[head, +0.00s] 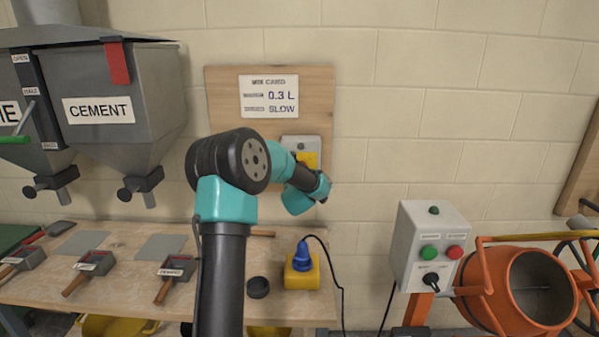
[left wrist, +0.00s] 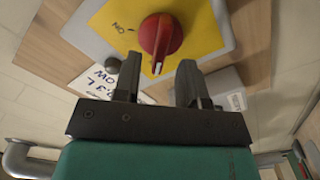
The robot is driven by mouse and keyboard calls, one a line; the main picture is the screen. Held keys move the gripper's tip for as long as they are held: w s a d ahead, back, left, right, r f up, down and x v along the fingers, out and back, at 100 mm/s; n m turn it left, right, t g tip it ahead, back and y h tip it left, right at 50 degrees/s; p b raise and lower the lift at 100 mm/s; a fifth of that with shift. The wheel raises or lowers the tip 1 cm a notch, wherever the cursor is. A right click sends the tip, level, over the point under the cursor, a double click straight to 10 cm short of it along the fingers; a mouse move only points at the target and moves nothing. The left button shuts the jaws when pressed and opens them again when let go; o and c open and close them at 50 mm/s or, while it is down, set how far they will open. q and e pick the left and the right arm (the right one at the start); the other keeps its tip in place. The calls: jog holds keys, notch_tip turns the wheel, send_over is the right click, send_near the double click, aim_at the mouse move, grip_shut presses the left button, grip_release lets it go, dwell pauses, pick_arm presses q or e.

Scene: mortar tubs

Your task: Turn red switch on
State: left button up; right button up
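The red switch (left wrist: 161,37) is a round knob on a yellow plate (left wrist: 205,22) in the left wrist view. Its white mark points to the bottom of that picture, and the word ON lies left of the knob. In the head view the yellow plate (head: 308,159) shows on a grey box on the wall board, with the knob hidden behind my arm. My left gripper (left wrist: 158,68) is open, its fingertips apart on either side of the knob's lower end, with no visible contact. In the head view its fingers are hidden. My right gripper is in neither view.
A mix card (head: 269,96) hangs above the switch box. Below is a workbench (head: 215,290) with scoops and a yellow box (head: 301,272) with a blue plug. A control box (head: 430,245) and an orange mixer (head: 515,290) stand at right, a cement hopper (head: 120,100) at left.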

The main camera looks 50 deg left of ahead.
pick_arm(q)
jog(key=shift+x, duration=1.4)
grip_shut()
